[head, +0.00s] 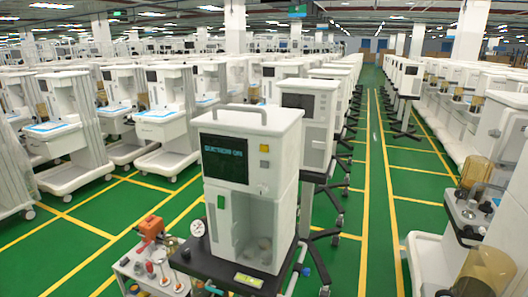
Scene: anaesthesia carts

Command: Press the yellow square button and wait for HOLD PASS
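A white anaesthesia machine (280,130) with a top handle stands in the centre foreground on a dark cart top. Its black screen (224,158) shows pale blue text that seems to read "SUCTION ON". Nothing covers the button. Neither of my grippers shows in the head view.
A low white trolley (140,272) with an orange device (150,228) and a gauge (197,228) stand left of the machine. A unit with amber canisters (487,268) is at right. Rows of white carts fill the hall. A green aisle (380,200) runs back, clear.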

